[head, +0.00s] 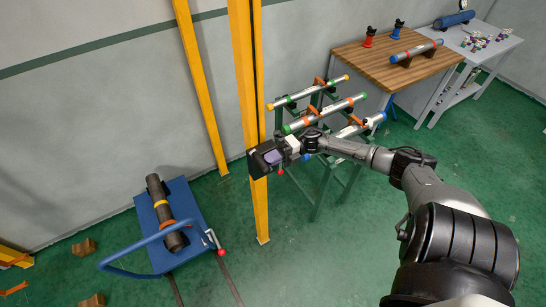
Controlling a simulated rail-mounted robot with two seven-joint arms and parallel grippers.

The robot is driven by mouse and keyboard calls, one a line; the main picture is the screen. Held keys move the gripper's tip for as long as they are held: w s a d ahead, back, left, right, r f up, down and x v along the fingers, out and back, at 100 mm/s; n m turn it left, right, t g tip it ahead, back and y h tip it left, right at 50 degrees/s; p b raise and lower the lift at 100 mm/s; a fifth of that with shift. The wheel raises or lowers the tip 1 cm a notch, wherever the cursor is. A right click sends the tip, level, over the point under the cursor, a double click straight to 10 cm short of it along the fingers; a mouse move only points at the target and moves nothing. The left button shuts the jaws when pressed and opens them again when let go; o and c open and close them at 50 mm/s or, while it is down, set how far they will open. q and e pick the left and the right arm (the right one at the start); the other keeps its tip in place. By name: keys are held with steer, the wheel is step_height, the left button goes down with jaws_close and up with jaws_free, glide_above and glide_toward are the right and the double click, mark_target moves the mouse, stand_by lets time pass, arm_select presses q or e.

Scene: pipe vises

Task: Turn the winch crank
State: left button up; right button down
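A dark boxy unit (257,162), which looks like the winch, sits at the yellow post (243,60) in the head view. A small red knob (280,171) shows just below it, probably the crank's handle. The crank arm itself is too small and too covered to make out. My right gripper (283,154) reaches in from the right and is right at the dark unit, close above the red knob. Its fingers blend with the dark parts, so I cannot tell whether they touch the crank or are open or shut. My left gripper is not in view.
A green rack (321,180) with several pipes stands just behind my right arm. A blue cart (183,198) carrying a dark pipe stands at left, with a red-knobbed lever. A wooden-topped table (377,64) and a grey table (482,32) stand at the back right.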

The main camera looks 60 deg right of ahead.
mark_target(260, 166)
steer(key=a+h, duration=0.1)
steer(key=w+a+g+p, duration=0.1)
steer(key=w+a+f+h+p, duration=0.1)
steer(key=shift+a+g+h, duration=0.3)
steer(key=shift+g, duration=0.1)
steer(key=shift+w+a+f+g+h, duration=0.15)
steer(key=shift+w+a+f+h, duration=0.2)
steer(key=shift+a+f, duration=0.15)
steer(key=shift+w+a+f+g+h, duration=0.15)
steer(key=shift+w+a+f+h, duration=0.15)
steer(key=shift+a+f, duration=0.2)
steer(key=shift+r, duration=0.15)
